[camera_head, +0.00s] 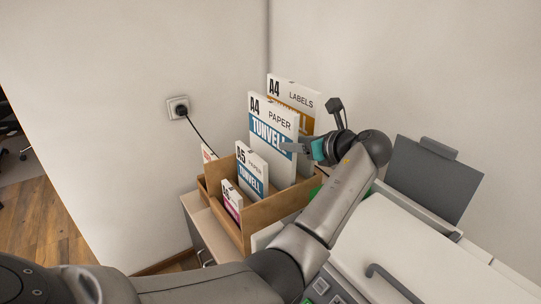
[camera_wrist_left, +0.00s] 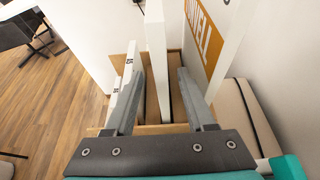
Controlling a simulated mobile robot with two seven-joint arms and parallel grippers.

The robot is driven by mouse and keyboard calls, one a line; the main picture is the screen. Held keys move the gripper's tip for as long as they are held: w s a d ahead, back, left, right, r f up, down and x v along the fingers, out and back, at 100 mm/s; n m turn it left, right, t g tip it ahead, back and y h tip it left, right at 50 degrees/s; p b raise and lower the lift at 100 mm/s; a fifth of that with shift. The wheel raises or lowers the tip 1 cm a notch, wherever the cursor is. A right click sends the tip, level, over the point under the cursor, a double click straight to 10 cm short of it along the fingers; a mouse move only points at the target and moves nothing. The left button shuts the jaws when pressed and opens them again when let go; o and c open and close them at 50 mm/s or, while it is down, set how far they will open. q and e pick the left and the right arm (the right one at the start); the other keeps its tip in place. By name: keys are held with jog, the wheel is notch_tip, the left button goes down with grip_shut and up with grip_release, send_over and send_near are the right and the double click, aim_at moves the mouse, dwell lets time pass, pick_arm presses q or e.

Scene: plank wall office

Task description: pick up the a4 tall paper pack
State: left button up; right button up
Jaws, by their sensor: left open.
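The A4 tall paper pack (camera_head: 262,105) is white with a blue TUNVELL band. It stands upright in a brown wooden organiser (camera_head: 262,217), behind the A5 pack and in front of the A4 labels pack. In the left wrist view the paper pack (camera_wrist_left: 156,55) shows edge-on as a white slab between my two fingers. My left gripper (camera_head: 290,147) is open at the pack's right edge; in the left wrist view the open fingers (camera_wrist_left: 160,75) lie on either side of it with gaps. My right gripper is not in view.
The A4 labels pack (camera_head: 306,99) stands close behind, with an orange band. An A5 pack (camera_head: 250,172) and a small A6-size pack (camera_head: 231,201) stand in front. A white printer-like machine (camera_head: 415,245) is at right. A wall socket (camera_head: 178,107) with cable is at left.

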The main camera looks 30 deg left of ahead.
aim_at(282, 137)
pick_arm(q)
jog(key=x, duration=0.2)
jog(key=b+x, duration=0.1)
jog(key=r+b+x, duration=0.1)
jog(key=x, duration=0.1)
jog(key=shift+w+a+f, duration=0.15)
jog(key=shift+w+a, duration=0.15)
jog(key=shift+a, duration=0.15)
jog(key=shift+w+a, duration=0.1)
jog(key=shift+a, duration=0.15)
grip_shut()
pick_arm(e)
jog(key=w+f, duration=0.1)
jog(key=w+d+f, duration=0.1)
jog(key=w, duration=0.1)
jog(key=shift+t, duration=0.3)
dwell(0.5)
